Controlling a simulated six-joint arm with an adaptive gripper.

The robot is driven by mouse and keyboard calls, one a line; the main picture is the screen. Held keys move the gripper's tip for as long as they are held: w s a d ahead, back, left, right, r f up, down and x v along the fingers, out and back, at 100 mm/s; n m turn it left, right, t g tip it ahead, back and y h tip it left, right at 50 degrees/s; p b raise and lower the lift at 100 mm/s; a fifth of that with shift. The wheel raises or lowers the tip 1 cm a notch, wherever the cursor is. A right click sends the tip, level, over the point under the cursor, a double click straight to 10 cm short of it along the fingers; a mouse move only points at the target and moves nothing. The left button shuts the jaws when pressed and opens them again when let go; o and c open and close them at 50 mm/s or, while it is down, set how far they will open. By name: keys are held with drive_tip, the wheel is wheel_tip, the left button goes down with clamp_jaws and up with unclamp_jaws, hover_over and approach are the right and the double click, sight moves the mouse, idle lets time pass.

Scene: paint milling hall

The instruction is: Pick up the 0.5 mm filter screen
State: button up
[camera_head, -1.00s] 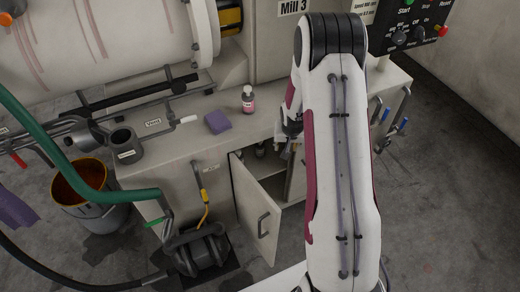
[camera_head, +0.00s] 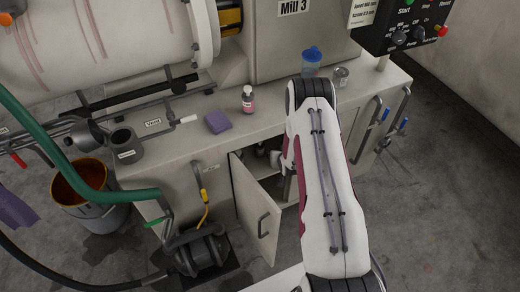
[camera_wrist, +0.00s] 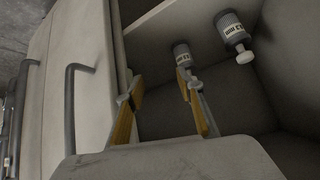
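Two grey cylindrical screens with white labels and pale knobs show inside the cabinet in the wrist view. One screen (camera_wrist: 182,54) is beyond my right fingertip; its label is too small to read surely. The other screen (camera_wrist: 233,32) is farther right; its label ends in "mm", but the number is not certain. I cannot tell which is the 0.5 mm filter screen. My gripper (camera_wrist: 160,88) is open, its yellow-padded fingers apart with nothing between them. In the head view my arm hides most of the gripper.
The cabinet door (camera_head: 256,208) stands open, with its edge and handle left of my gripper in the wrist view. On the cabinet top are a purple sponge (camera_head: 218,122), a bottle (camera_head: 248,99), a blue-lidded jar (camera_head: 312,62) and a metal can (camera_head: 341,77).

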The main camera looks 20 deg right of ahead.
sight(260, 147)
drive_tip(key=shift+w+a+f+n+t+h, duration=0.15)
drive_tip(key=shift+w+a+n+t, duration=0.25)
drive_tip(key=shift+a+t, duration=0.55)
drive_tip(key=shift+w+a+f+n+t+h, duration=0.1)
drive_tip(key=shift+w+a+n+t, duration=0.35)
drive_tip(key=shift+t, duration=0.95)
drive_tip(key=shift+w+a+f+n+t+h, duration=0.15)
drive_tip(key=shift+w+a+n+t, duration=0.2)
drive_tip(key=shift+a+t, duration=0.65)
drive_tip(key=shift+w+d, duration=0.1)
drive_tip(key=shift+d, duration=0.15)
drive_tip(key=shift+x, duration=1.25)
drive_tip(key=shift+w, duration=0.15)
drive_tip(key=shift+x, duration=2.4)
drive_tip(key=shift+r, duration=0.15)
